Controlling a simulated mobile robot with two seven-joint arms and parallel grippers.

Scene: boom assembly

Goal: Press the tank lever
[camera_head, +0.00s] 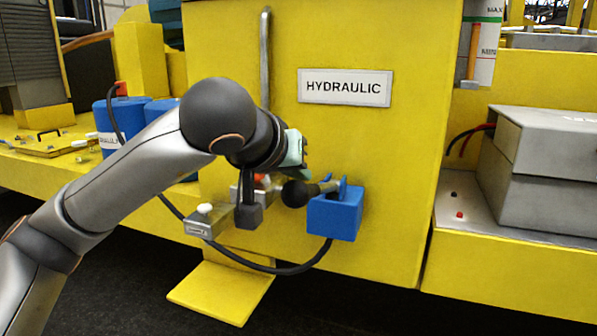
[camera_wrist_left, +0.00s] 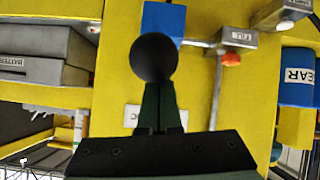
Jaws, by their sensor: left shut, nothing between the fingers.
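The tank lever has a round black knob (camera_head: 296,193) on a short rod that runs into a blue box (camera_head: 336,214) on the yellow hydraulic panel. My left gripper (camera_head: 304,168) is just above the knob, with its fingers shut and empty. In the left wrist view the shut fingers (camera_wrist_left: 160,88) point at the black knob (camera_wrist_left: 156,57), which overlaps their tips. I cannot tell whether they touch it. The blue box (camera_wrist_left: 163,20) shows behind the knob in that view. My right gripper is not in view.
A black hose (camera_head: 280,268) loops below the blue box. A grey box with a white knob (camera_head: 204,209) sits left of the lever. Blue cans (camera_head: 125,112) stand further left. Grey battery boxes (camera_head: 548,165) stand at right. The HYDRAULIC sign (camera_head: 345,88) is above.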

